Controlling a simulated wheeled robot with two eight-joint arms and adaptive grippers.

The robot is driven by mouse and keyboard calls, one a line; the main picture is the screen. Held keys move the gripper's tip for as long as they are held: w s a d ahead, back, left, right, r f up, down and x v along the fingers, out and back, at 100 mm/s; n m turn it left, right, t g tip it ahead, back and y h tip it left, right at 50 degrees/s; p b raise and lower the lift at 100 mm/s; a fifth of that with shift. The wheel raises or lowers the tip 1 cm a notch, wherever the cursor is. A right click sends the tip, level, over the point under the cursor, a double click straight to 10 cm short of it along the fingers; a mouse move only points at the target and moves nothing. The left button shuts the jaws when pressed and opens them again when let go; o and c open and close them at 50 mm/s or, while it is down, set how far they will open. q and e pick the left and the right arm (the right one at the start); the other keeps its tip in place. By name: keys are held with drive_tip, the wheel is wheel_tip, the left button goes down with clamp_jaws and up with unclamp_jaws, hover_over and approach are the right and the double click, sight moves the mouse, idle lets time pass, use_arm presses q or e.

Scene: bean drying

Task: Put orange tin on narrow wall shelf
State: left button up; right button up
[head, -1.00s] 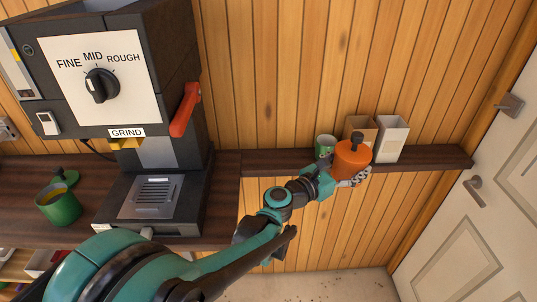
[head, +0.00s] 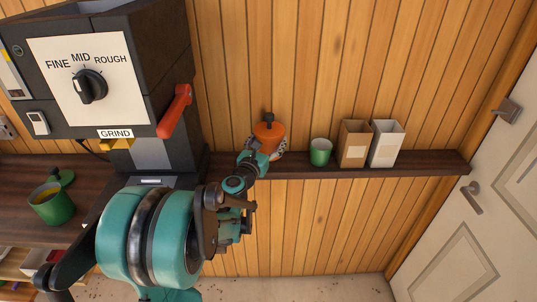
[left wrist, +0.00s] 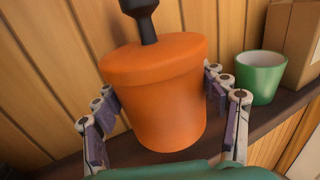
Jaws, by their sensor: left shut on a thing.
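The orange tin (head: 269,136), with its lid and black knob on, is upright at the left part of the narrow wall shelf (head: 430,163). My left gripper (head: 266,151) is shut on it, one finger on each side. In the left wrist view the orange tin (left wrist: 160,95) fills the middle between the fingers. Its base looks over or on the dark shelf board (left wrist: 275,110); I cannot tell whether it touches. My right gripper does not show.
On the shelf, right of the tin, stand a green cup (head: 320,152), a brown box (head: 354,143) and a white box (head: 386,143). The grinder (head: 95,80) with its red lever (head: 175,110) is at the left. The shelf's right end is clear.

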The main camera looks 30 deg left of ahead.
use_arm(q)
drive_tip(key=shift+w+a+f, duration=0.4)
drive_tip(key=shift+w+f, duration=0.05)
drive_tip(key=shift+w, duration=0.15)
wheel_tip(320, 180, down, 4)
drive_tip(key=shift+f+b, duration=0.1)
drive_tip(key=shift+b, duration=0.9)
drive_tip(key=o, duration=1.3)
drive_tip(key=shift+o, duration=0.2)
